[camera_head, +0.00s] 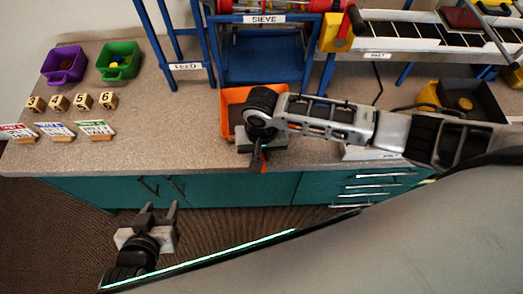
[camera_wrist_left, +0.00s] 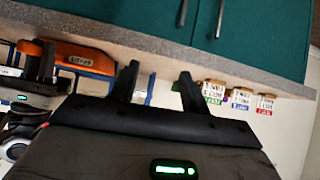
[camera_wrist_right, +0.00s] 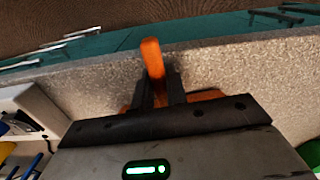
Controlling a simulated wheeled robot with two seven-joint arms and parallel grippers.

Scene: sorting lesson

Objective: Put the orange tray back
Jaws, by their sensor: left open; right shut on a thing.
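The orange tray (camera_head: 228,97) is at the counter's front, just before the blue sieve stand. My right arm hides much of it. My right gripper (camera_head: 258,162) is above the counter's front edge, shut on the tray's orange handle (camera_wrist_right: 152,58). In the left wrist view the tray (camera_wrist_left: 95,62) shows a label on its side. I cannot tell whether the tray rests on the counter or is just above it. My left gripper (camera_head: 160,210) is open and empty, in front of the teal cabinets and away from the counter.
A purple bin (camera_head: 63,66) and a green bin (camera_head: 118,62) stand at the back left. Numbered blocks (camera_head: 82,101) and label cards (camera_head: 95,130) are before them. The sieve stand (camera_head: 262,55) is behind the tray. The counter (camera_head: 165,125) left of the tray is clear.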

